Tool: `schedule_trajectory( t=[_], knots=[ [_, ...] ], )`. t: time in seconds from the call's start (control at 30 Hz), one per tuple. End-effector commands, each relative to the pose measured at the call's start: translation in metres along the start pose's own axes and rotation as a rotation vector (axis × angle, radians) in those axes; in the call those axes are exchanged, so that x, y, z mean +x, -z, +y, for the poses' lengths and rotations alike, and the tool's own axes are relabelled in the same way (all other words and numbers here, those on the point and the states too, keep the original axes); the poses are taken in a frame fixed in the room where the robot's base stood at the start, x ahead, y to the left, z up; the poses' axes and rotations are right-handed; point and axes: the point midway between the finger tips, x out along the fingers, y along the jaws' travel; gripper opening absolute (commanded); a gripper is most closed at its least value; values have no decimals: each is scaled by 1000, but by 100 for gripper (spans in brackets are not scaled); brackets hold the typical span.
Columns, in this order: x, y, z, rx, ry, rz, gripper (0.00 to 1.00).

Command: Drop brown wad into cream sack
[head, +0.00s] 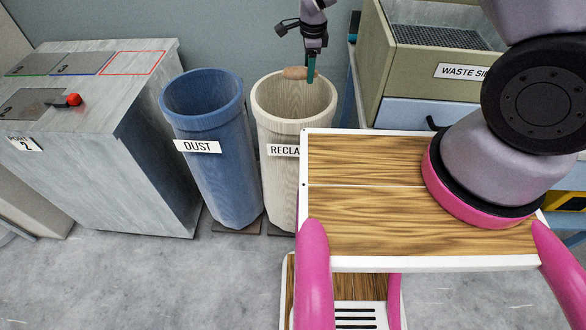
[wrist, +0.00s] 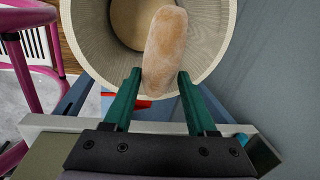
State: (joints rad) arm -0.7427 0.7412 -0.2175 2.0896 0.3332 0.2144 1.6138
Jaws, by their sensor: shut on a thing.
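The brown wad (wrist: 165,48) is an elongated, rounded tan-brown piece. My gripper (wrist: 157,82) has its green fingers on either side of the wad's near end. In the head view the wad (head: 295,73) shows beside my gripper (head: 311,72), over the mouth of the cream sack (head: 273,131). The cream sack is tall, round and open-topped, with a label partly hidden behind my wooden deck. In the wrist view the sack's ribbed inner wall (wrist: 100,38) and its floor show beneath the wad.
A blue sack (head: 222,150) labelled DUST stands just left of the cream sack. A grey metal cabinet (head: 160,160) with a red knob is further left. A waste-side bin (head: 415,70) stands to the right. Grey floor is clear in front.

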Motion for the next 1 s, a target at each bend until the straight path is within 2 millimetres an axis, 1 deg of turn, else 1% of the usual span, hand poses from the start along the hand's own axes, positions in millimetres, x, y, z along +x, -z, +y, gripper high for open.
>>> schedule_trajectory(
  t=[0.1,0.2,0.47,0.5,0.57,0.6,0.87,1.0],
  knots=[
    [10,0,2,0,-2,0,2],
    [13,0,2,0,0,-1,2],
    [14,0,2,0,0,-1,2],
    [14,0,2,0,0,-1,61],
    [14,0,2,0,0,-1,84],
    [14,0,2,0,0,-1,92],
    [14,0,3,0,0,-1,92],
    [7,0,2,-1,1,-1,92]
  ],
)
